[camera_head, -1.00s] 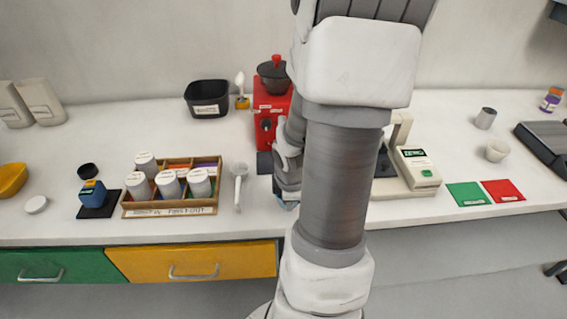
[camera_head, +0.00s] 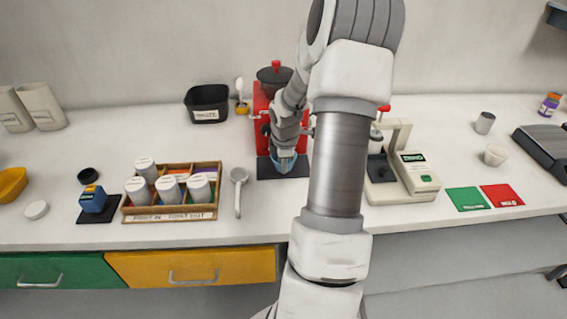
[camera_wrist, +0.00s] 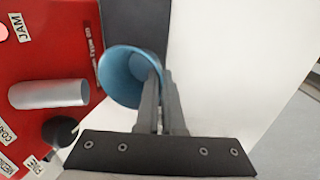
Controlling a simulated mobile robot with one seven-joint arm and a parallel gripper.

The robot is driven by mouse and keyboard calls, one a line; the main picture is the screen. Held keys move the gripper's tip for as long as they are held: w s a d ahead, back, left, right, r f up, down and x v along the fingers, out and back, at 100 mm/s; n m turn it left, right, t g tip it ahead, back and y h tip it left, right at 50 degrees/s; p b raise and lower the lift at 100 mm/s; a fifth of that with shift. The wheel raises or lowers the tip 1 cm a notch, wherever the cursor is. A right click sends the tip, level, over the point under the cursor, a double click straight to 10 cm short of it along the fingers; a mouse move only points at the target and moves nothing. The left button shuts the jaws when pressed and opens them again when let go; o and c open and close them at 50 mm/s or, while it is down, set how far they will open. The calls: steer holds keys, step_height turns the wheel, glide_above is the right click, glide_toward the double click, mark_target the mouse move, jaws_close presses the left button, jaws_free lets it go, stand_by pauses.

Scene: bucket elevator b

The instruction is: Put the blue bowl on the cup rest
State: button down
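The blue bowl (camera_head: 284,156) is at my gripper's tip in the head view, over a dark pad (camera_head: 296,168) at the front of the red machine (camera_head: 262,104). The pad may be the cup rest; no label shows. In the wrist view the blue bowl (camera_wrist: 125,78) is tilted, its opening partly towards the camera. My gripper (camera_wrist: 160,85) is closed on its right rim, one finger reaching inside. It also shows in the head view (camera_head: 285,150). Dark pad shows behind the bowl in the wrist view (camera_wrist: 140,22). I cannot tell whether the bowl touches it.
The red machine's silver spout (camera_wrist: 50,93) is left of the bowl in the wrist view. A measuring scoop (camera_head: 238,185) and a wooden box of jars (camera_head: 172,213) are left of the pad. A beige machine (camera_head: 410,178) stands to the right, partly behind my arm.

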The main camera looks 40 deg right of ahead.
steer(key=shift+w+d, duration=0.85)
steer(key=shift+w, duration=0.2)
steer(key=shift+s+a+f, duration=0.1)
steer(key=shift+f, duration=0.65)
steer(key=shift+f, duration=0.2)
steer(key=c, duration=1)
jaws_free()
steer(key=shift+c, duration=0.2)
steer(key=shift+r, duration=0.1)
